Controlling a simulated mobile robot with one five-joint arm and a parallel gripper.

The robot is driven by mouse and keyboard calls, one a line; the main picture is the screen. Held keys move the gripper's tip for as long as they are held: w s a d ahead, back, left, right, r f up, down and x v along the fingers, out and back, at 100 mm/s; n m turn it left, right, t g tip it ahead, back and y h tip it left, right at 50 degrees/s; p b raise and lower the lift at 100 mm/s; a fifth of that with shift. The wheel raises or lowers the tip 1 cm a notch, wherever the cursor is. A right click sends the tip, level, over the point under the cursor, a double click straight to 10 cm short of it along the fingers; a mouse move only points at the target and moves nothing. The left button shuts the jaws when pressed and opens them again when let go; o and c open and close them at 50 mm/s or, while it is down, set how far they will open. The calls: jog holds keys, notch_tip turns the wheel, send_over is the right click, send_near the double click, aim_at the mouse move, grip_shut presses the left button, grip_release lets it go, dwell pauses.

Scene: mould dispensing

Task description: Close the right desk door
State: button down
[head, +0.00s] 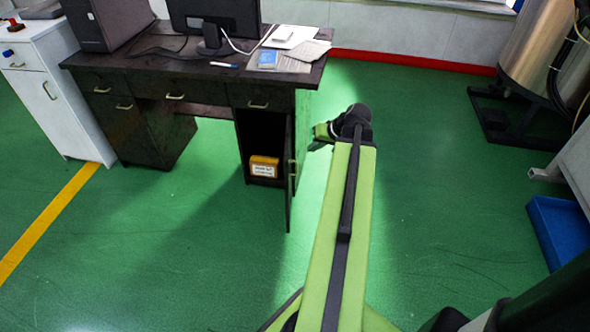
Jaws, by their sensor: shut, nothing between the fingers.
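The right desk door (290,185) of the dark desk (190,80) stands open and shows nearly edge-on. It swings out from the right side of the right cabinet, with a handle on it. The open cabinet below the right drawer shows a dark inside with a yellow box (264,167) at the bottom. My gripper (314,145) is shut and empty, at the end of my green arm. In the picture it is just right of the door and the desk's right side. I cannot tell whether it touches either.
A monitor (215,20), a computer case (108,20) and papers (295,50) stand on the desktop. A white cabinet (50,90) is at the left. A metal tank (530,50) and a blue bin (560,232) are at the right. The green floor in front of the desk is clear.

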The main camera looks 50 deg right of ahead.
jog(key=w+b+x, duration=0.1)
jog(key=b+x, duration=0.6)
jog(key=x, duration=0.4)
jog(key=shift+a+r+b, duration=0.3)
jog(key=shift+a+b, duration=0.1)
jog(key=shift+a, duration=0.05)
jog(key=shift+w, duration=0.1)
jog(key=shift+m, duration=0.4)
